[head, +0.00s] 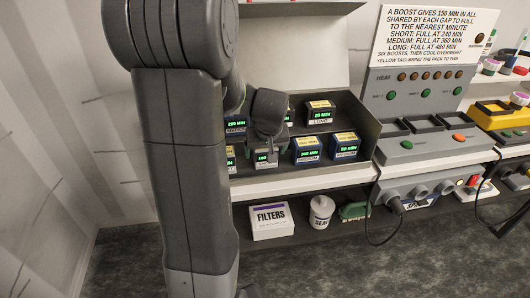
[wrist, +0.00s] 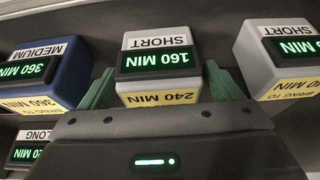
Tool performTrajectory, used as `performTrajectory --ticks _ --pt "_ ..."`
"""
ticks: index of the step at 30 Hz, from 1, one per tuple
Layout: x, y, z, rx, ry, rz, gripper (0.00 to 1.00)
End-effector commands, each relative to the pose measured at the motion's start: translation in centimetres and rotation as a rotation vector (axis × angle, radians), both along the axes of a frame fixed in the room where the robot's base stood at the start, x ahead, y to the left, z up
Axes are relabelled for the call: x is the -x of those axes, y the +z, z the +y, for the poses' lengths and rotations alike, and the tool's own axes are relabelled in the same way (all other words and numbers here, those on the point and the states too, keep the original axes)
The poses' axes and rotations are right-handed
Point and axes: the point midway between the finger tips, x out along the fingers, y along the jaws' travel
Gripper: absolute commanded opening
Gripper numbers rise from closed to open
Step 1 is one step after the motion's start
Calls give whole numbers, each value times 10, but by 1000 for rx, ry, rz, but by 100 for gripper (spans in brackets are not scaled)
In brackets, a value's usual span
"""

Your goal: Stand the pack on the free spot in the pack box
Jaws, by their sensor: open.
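A grey-white SHORT pack reading 160 MIN (wrist: 160,60) stands between the green fingers of my open gripper (wrist: 158,78) in the wrist view. The fingers lie one on each side; I cannot tell whether they touch it. In the head view the same pack (head: 265,159) is in the front row of the dark pack box (head: 362,128), with my gripper (head: 267,143) over it, partly hiding it. A blue MEDIUM pack reading 360 MIN (wrist: 45,72) stands beside it. A free spot cannot be made out; my arm hides the box's left part.
Another SHORT pack (wrist: 280,60) stands on the other side. A LONG pack (head: 320,113) is in the back row, and a MEDIUM pack (head: 344,146) is front right. The charger (head: 425,145) is to the right. A FILTERS box (head: 271,222) and white tub (head: 321,212) sit below.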

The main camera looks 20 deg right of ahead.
Motion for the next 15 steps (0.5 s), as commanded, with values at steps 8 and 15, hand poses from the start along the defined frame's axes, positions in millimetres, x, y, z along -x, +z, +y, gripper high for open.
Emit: performTrajectory --ticks 8,15 --pt "20 52 5 3 -2 -5 85" --pt "34 87 8 1 -1 -3 85"
